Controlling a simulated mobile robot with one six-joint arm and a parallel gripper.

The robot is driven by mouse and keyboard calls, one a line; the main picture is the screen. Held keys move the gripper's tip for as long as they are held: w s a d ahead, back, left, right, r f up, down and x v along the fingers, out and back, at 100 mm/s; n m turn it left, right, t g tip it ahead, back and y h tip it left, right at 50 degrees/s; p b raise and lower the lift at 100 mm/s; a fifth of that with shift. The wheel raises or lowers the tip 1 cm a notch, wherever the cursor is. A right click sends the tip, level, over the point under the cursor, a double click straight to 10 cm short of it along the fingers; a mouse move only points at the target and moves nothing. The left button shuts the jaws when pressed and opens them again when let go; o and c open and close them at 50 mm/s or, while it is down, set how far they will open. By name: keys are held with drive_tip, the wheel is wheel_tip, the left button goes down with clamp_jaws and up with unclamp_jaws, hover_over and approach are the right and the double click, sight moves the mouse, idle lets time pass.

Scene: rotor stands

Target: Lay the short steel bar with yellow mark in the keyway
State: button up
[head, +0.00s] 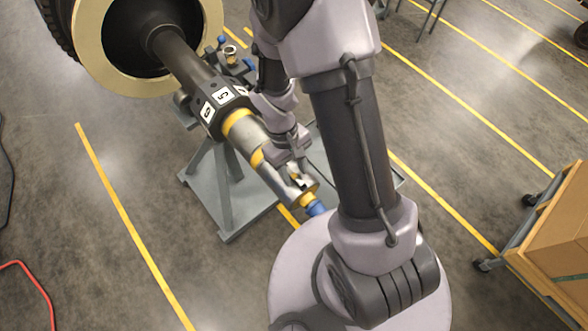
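A rotor shaft (254,138) slants from upper left to lower right in the head view. Its bare steel end has yellow bands, and a blue piece (316,208) is at its tip. My gripper (297,168) is at the steel end of the shaft, over its upper right side. The fingers are small and merge with the shaft's grey, so I cannot tell whether they are open or shut. The short steel bar with the yellow mark cannot be made out with certainty. The keyway is also not clearly seen; my gripper and wrist cover part of the shaft there.
A grey stand (222,190) holds the shaft, with fittings (231,56) on a bracket behind it. A large ring-shaped rotor part (98,80) is at upper left. A wooden cart (545,235) with a box stands at right. The floor at left is mostly open, with a red cable (38,285).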

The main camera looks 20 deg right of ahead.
idle(0.4)
drive_tip(key=o, duration=0.6)
drive_tip(key=shift+c, duration=0.2)
drive_tip(key=p+v, duration=0.2)
drive_tip(key=s+p+v, duration=0.1)
drive_tip(key=v, duration=0.1)
drive_tip(key=p+v, duration=0.2)
drive_tip(key=v, duration=0.1)
drive_tip(key=shift+s+d+r+p, duration=0.2)
drive_tip(key=shift+s+d+p, duration=0.05)
drive_tip(key=shift+s+p, duration=0.05)
drive_tip(key=shift+f, duration=0.1)
